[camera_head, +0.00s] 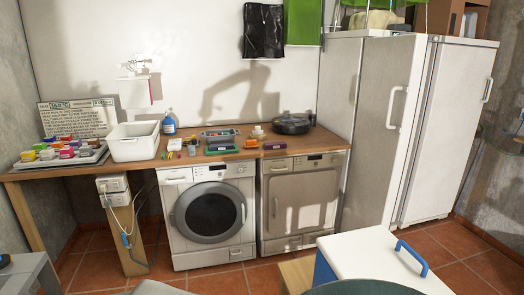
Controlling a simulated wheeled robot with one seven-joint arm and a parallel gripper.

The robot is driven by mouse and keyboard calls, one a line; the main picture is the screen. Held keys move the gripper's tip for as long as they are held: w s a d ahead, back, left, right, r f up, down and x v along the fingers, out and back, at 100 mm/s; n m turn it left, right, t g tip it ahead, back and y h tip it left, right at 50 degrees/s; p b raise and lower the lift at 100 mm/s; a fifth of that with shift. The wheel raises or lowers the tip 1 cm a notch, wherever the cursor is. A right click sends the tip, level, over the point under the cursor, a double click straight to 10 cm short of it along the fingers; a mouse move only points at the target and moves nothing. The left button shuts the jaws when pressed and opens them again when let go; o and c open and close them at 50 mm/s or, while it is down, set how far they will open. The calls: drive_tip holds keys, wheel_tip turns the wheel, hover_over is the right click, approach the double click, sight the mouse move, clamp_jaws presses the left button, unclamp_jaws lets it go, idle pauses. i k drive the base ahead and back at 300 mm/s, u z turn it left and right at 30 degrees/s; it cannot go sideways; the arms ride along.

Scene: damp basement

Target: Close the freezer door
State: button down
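Two tall white appliance doors stand side by side at the right; which one is the freezer is not labelled. The left door (378,130) has a vertical white handle (397,108) near its right edge. The right door (447,130) has its handle (487,90) on its far right edge. A dark seam runs between them. The right door's top slopes down to the right and a narrow edge shows on its left; I cannot tell surely whether it is ajar. No inside shows. My gripper is not in view; an arm-shaped shadow falls on the back wall.
A white-lidded box (370,258) with a blue handle (412,258) stands in front of the appliances. A washing machine (209,212) and dryer (300,200) sit under a cluttered wooden counter (190,158). Tiled floor (455,245) is free before the right door.

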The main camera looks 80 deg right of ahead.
sight(392, 70)
drive_tip(key=i, duration=0.15)
drive_tip(key=z, duration=1.55)
drive_tip(key=i, duration=1.55)
drive_tip(key=z, duration=0.95)
drive_tip(key=i, duration=0.65)
drive_tip(key=z, duration=0.05)
